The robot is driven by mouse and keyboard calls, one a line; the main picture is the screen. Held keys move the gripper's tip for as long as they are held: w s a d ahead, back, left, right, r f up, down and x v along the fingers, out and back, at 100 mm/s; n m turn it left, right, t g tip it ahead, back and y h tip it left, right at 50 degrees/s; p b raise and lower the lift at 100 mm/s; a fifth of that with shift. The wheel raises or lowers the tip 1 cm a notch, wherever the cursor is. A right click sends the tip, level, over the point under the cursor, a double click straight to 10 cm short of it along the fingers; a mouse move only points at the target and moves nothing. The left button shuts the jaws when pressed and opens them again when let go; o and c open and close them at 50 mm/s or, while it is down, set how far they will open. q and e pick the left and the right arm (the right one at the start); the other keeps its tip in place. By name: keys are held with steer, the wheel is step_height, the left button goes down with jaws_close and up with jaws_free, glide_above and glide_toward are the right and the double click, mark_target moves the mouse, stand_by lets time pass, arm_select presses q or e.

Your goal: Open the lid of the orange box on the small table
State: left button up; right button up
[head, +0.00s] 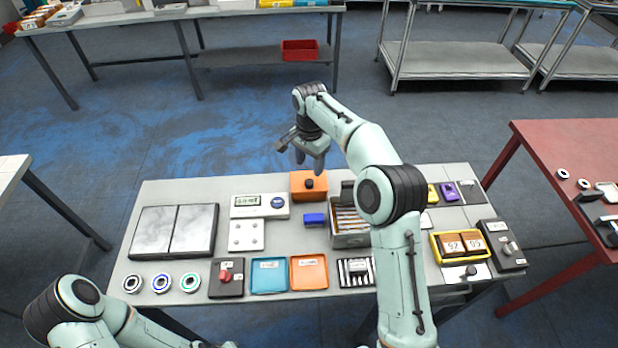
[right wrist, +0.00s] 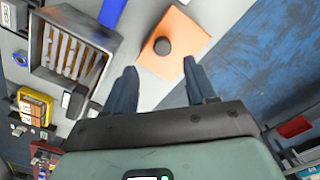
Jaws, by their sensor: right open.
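The orange box (head: 301,190) stands near the far edge of the small table (head: 180,190). A dark round knob sits on its top, and the lid looks closed. My right gripper (head: 310,160) is above and slightly behind the box, pointing down. In the right wrist view the gripper (right wrist: 158,85) is open and empty. The orange box (right wrist: 183,42) shows past the fingertips with its dark knob (right wrist: 162,46) between their lines, apart from the fingers. Only part of my left arm shows at the lower left; its gripper is not clearly seen.
A grey bin with slats (head: 350,238) stands right of the box, and a blue block (head: 314,219) lies in front. A white scale (head: 243,206) is to the left. Orange (head: 309,286) and blue (head: 268,291) trays lie nearer.

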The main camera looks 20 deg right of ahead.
mark_target(309, 181)
steer(key=f, duration=0.8)
steer(key=shift+w, duration=0.25)
steer(key=shift+c, duration=0.3)
jaws_close()
